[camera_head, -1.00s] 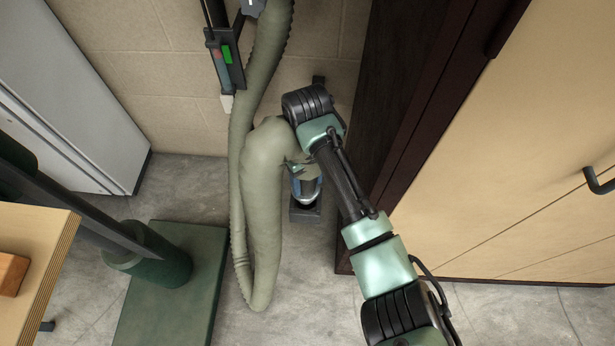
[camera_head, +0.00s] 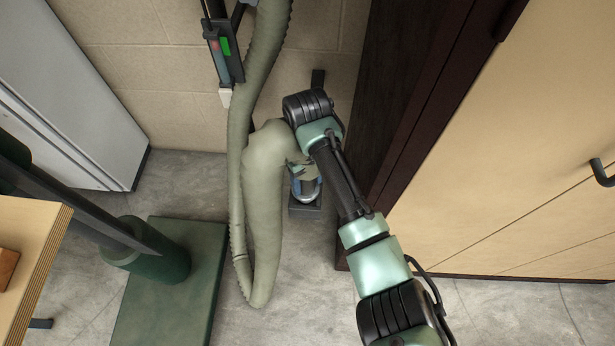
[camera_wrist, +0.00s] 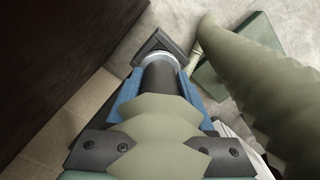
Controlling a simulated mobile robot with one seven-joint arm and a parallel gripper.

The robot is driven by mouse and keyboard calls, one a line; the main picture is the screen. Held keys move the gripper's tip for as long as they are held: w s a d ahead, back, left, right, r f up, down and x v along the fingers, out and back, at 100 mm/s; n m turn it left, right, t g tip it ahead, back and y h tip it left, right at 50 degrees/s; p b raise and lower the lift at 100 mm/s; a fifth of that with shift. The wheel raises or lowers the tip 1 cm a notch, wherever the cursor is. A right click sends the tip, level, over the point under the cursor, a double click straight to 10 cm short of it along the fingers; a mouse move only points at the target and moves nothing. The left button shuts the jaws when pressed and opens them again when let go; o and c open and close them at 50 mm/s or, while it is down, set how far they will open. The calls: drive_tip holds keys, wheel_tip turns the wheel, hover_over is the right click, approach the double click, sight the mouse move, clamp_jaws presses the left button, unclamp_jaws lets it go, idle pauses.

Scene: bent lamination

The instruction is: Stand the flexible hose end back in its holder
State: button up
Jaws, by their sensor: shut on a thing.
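The grey-green flexible hose (camera_head: 264,225) hangs down the wall, loops near the floor and rises to my gripper (camera_head: 305,182). In the wrist view, my gripper (camera_wrist: 160,98) is shut on the hose end (camera_wrist: 160,78), a dark tube between blue jaws. The tube points at the holder (camera_wrist: 153,44), a dark square piece with a pale ring at the tube's tip. The holder also shows low by the wall in the head view (camera_head: 304,211), directly under the gripper. I cannot tell how deep the tube sits in it.
A dark-sided cabinet (camera_head: 490,190) stands close on the right of my arm. A green base plate (camera_head: 170,290) with a cylinder lies left of the hose. A wooden table edge (camera_head: 30,270) is at lower left. A wall-mounted device with a green patch (camera_head: 225,45) is above.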

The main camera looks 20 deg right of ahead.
drive_tip(key=shift+f, duration=0.1)
drive_tip(key=shift+f, duration=0.65)
drive_tip(key=shift+f+b, duration=0.75)
drive_tip(key=shift+f, duration=0.2)
drive_tip(key=o, duration=1.4)
drive_tip(key=shift+r, duration=0.1)
wheel_tip(320, 180, up, 13)
drive_tip(key=p, duration=0.3)
